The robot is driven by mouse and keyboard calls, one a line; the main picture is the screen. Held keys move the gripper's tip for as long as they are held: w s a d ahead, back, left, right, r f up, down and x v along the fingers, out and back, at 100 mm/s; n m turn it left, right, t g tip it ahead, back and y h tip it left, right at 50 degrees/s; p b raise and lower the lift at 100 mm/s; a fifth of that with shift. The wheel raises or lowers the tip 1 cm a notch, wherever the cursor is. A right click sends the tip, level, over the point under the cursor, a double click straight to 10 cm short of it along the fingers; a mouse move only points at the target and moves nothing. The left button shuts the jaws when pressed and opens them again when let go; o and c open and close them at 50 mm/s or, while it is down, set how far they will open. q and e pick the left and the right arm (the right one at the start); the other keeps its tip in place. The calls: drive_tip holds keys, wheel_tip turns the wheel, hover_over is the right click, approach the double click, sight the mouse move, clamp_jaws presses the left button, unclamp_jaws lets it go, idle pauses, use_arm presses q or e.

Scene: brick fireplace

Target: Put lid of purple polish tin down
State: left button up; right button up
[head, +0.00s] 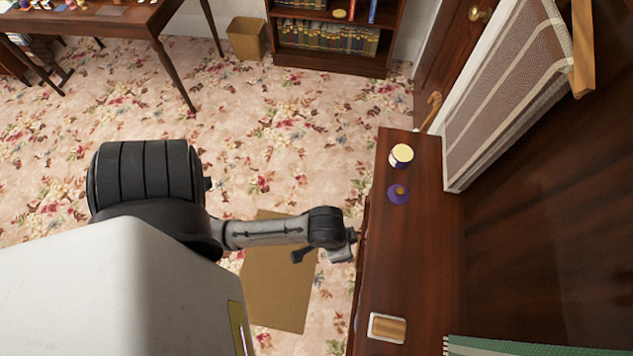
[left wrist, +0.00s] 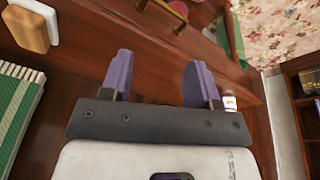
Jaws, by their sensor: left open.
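The purple lid (head: 398,194) lies on the dark wooden top (head: 420,250), apart from any gripper in the head view. The open polish tin (head: 402,153), with pale yellow polish and a white and purple side, stands just beyond it. My left gripper (head: 340,250) is at the near left edge of the wooden top, short of the lid. In the left wrist view its fingers (left wrist: 158,70) are spread with nothing between them. A small part of the tin (left wrist: 229,102) shows beside the right finger; the lid is hard to separate from that purple finger. My right gripper is not in view.
A wood-backed brush (head: 387,327) lies at the near end of the top. Green striped cloth (head: 520,346) is at lower right. A white-framed panel (head: 510,85) stands beyond the tin. The middle of the top is clear.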

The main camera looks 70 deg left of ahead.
use_arm(q)
drive_tip(key=s+a+r+m, duration=0.1)
drive_tip(key=s+r, duration=0.2)
drive_tip(key=s, duration=0.3)
drive_tip(key=shift+a+t+y, duration=0.3)
drive_tip(key=shift+y, duration=0.1)
drive_tip(key=shift+s+r, duration=0.1)
